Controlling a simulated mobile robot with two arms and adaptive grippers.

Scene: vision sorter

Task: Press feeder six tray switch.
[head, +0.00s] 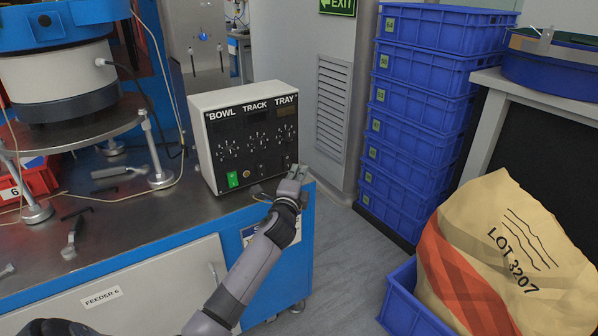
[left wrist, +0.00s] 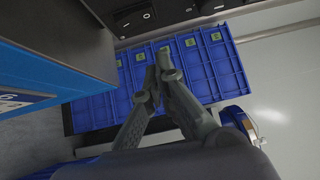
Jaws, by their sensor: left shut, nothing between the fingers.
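The feeder control box (head: 246,137) stands on the bench, its dark panel marked BOWL, TRACK and TRAY. A green lit switch (head: 233,180) shows at the panel's lower left, under BOWL. In the head view my left gripper (head: 297,174) is at the box's lower right corner, under the TRAY column, and covers part of that area. The tray switch cannot be made out there. In the left wrist view my left gripper (left wrist: 160,66) is shut and empty. A black rocker switch (left wrist: 147,15) shows on the panel (left wrist: 165,12) just beyond the fingertips. I cannot tell whether they touch the panel.
Blue stacked crates (head: 419,116) stand right of the bench. A sack marked LOT 3207 (head: 505,255) sits in a blue crate (head: 405,305) at lower right. The feeder bowl (head: 62,75) stands at left, with loose tools (head: 73,238) on the bench (head: 140,215).

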